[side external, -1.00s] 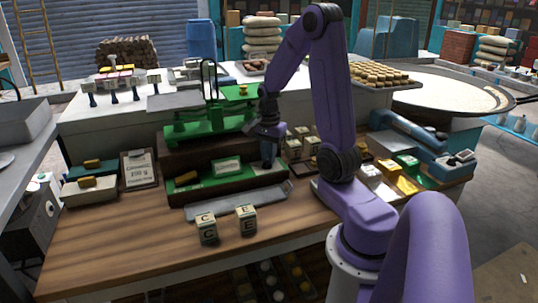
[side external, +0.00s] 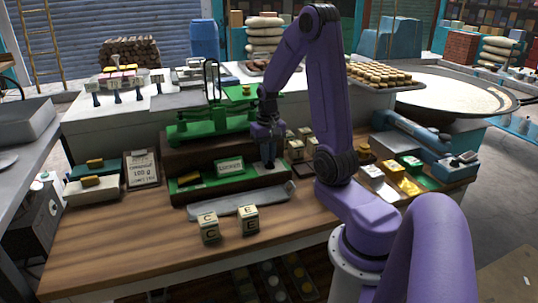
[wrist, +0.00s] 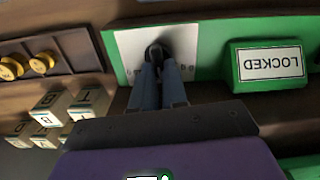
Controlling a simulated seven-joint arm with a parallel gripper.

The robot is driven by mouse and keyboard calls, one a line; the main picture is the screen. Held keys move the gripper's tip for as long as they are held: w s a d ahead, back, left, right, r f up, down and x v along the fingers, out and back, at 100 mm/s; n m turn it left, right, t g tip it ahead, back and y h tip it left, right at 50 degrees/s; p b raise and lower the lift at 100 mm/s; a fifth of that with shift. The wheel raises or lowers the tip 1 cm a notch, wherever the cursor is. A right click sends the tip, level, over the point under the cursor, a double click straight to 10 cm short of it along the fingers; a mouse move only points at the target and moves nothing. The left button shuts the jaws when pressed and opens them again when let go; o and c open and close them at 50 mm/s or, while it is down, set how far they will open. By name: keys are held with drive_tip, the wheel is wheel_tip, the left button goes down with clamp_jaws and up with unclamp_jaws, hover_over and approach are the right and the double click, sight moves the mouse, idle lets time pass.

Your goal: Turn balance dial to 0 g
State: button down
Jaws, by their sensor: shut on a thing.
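The black balance dial (wrist: 157,50) sits on a white plate on the green panel in the wrist view. My gripper (wrist: 158,68) is shut on it, and its fingers hide part of it. In the side view my gripper (side external: 268,162) points down at the right end of the green panel (side external: 205,181), and the dial is hidden there. The sign card (side external: 141,169) at the left reads 100 g. A green LOCKED sign (wrist: 268,65) stands next to the dial. The green balance (side external: 200,128) is behind, with a yellow piece on its right pan.
Letter blocks (side external: 209,228) stand in front of the grey tray (side external: 240,201). More letter blocks (wrist: 90,102) and brass weights (wrist: 41,62) lie near my gripper. Gold and silver blocks (side external: 390,183) are at the right. The front table is mostly clear.

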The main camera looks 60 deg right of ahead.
drive_tip(key=n, duration=0.5)
drive_tip(key=shift+w+a+n, duration=0.15)
drive_tip(key=shift+a+n, duration=0.1)
drive_tip(key=shift+n, duration=0.05)
drive_tip(key=n, duration=0.5)
drive_tip(key=shift+a+r, duration=0.1)
drive_tip(key=shift+a, duration=0.1)
drive_tip(key=shift+n, duration=0.3)
drive_tip(key=c, duration=1.2)
unclamp_jaws()
drive_tip(key=shift+o, duration=0.2)
wheel_tip(320, 180, up, 17)
drive_tip(key=shift+r, duration=0.2)
